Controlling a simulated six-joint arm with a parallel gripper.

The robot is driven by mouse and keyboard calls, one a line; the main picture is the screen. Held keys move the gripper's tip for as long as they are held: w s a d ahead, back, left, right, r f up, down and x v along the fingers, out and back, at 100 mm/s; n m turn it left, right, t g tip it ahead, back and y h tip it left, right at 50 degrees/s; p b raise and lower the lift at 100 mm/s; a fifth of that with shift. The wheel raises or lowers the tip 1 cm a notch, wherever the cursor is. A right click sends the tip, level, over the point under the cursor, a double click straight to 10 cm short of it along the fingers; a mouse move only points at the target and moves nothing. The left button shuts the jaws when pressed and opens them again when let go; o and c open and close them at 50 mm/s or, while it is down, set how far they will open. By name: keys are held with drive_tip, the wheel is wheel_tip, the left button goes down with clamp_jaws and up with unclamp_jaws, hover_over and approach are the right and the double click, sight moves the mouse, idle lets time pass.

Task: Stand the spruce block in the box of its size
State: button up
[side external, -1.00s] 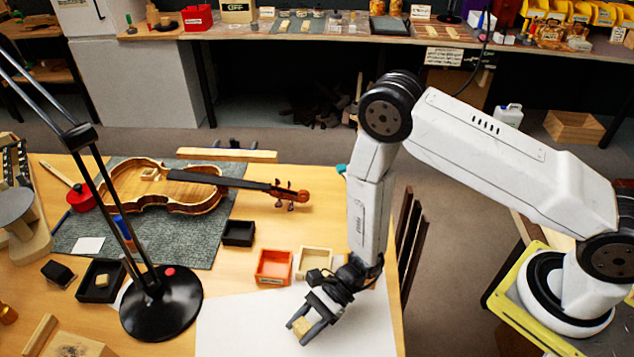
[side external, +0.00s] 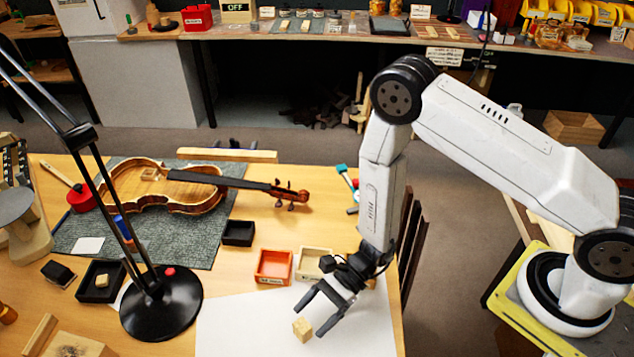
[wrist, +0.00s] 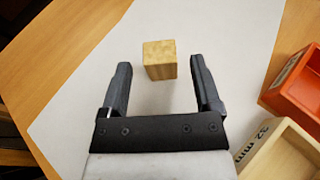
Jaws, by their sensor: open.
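A pale wooden box (side external: 313,262), partly behind my gripper, stands right of an orange box (side external: 273,267). Both look empty. The pale box's label reads "32 mm" in the wrist view (wrist: 285,150). The orange box's label is unreadable.
An empty black box (side external: 238,233) stands near the green mat (side external: 215,255) and violin (side external: 180,190). Another black tray (side external: 100,282) at left holds a small pale block (side external: 102,281). A black lamp base (side external: 160,305) stands left of the white sheet (side external: 240,325). The sheet is otherwise clear.

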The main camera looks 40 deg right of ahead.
drive_tip(key=v, duration=0.9)
idle(0.6)
